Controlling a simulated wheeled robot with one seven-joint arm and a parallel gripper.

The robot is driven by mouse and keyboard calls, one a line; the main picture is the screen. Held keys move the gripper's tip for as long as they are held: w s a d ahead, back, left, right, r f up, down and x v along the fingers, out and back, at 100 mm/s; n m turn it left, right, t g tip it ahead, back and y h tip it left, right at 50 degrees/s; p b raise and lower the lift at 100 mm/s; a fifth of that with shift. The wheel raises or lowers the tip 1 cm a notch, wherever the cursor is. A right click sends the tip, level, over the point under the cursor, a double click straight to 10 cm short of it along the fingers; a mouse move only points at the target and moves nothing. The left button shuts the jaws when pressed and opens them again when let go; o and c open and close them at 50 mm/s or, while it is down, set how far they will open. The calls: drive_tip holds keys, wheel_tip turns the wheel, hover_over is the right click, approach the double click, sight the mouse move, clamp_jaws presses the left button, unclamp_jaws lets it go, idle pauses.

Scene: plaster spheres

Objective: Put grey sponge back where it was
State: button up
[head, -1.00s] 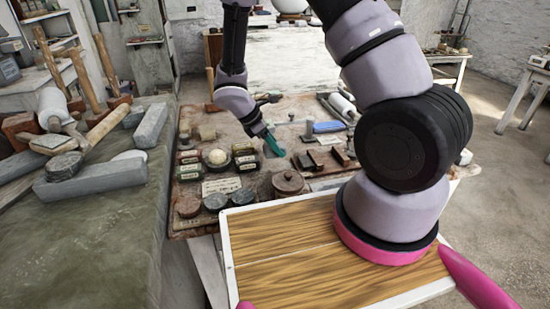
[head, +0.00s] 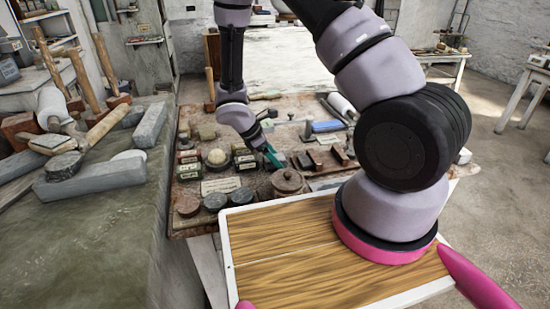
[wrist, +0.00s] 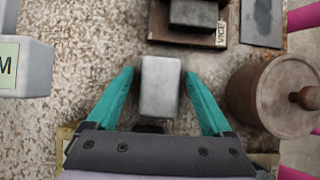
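A pale grey block (wrist: 160,86), which may be the grey sponge, lies between the two teal fingers of my gripper (wrist: 159,76) in the wrist view. A narrow gap shows on each side of it, so the fingers look open around it and apart from it. In the head view my gripper (head: 272,156) points down over the cluttered worktable, just behind a lidded round pot (head: 288,181). The block itself cannot be made out there.
The brown pot (wrist: 275,95) stands close to the right finger. A block stand labelled VICE (wrist: 190,30) and a flat grey tile (wrist: 262,22) lie ahead. A labelled grey block (wrist: 28,68) is at left. Speckled tabletop is clear left of my gripper.

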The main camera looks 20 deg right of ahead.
drive_tip(key=v, duration=1.2)
drive_tip(key=shift+r, duration=0.1)
drive_tip(key=s+d+r+m+y, duration=0.1)
drive_tip(key=d+r+m, duration=0.2)
drive_tip(key=r, duration=0.3)
drive_tip(key=s+d+r+m+t+y, duration=0.1)
drive_tip(key=d+r+m+y, duration=0.1)
drive_tip(key=r+m, duration=0.35)
drive_tip(key=s+d+r+m+y, duration=0.1)
drive_tip(key=d+r+m, duration=0.15)
drive_tip(key=r, duration=0.55)
drive_tip(key=s+d+r+m+t+y, duration=0.2)
drive_tip(key=s+r+m+t, duration=0.1)
drive_tip(key=s+r+m, duration=0.2)
drive_tip(key=s+d+r+m+t+y, duration=0.2)
drive_tip(key=s+r+m, duration=0.4)
drive_tip(key=r, duration=0.3)
drive_tip(key=shift+s+d+r+t+y, duration=0.3)
drive_tip(key=shift+s+t, duration=0.25)
drive_tip(key=shift+t, duration=0.05)
